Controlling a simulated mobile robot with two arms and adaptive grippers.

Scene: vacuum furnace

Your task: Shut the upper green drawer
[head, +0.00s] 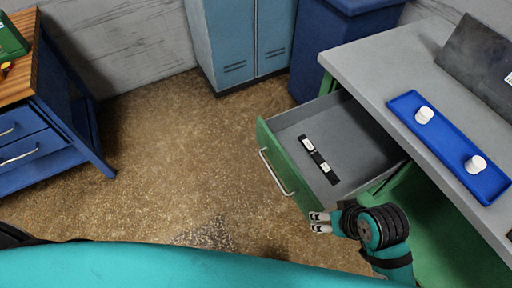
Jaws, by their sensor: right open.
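The upper green drawer (284,175) stands pulled out from the green cabinet under the grey worktop. Its front has a light metal bar handle (272,172). A small black item with white labels (318,159) lies inside on the drawer floor. My right gripper (314,222) is open and empty near the lower end of the drawer front, by the corner nearest me. I cannot tell whether it touches the drawer. My left gripper is not in view.
A blue tray (447,146) with two white cylinders lies on the grey worktop (388,68). A blue workbench (40,147) stands at the left and light-blue lockers (240,42) at the back. The brown floor (185,150) left of the drawer is clear.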

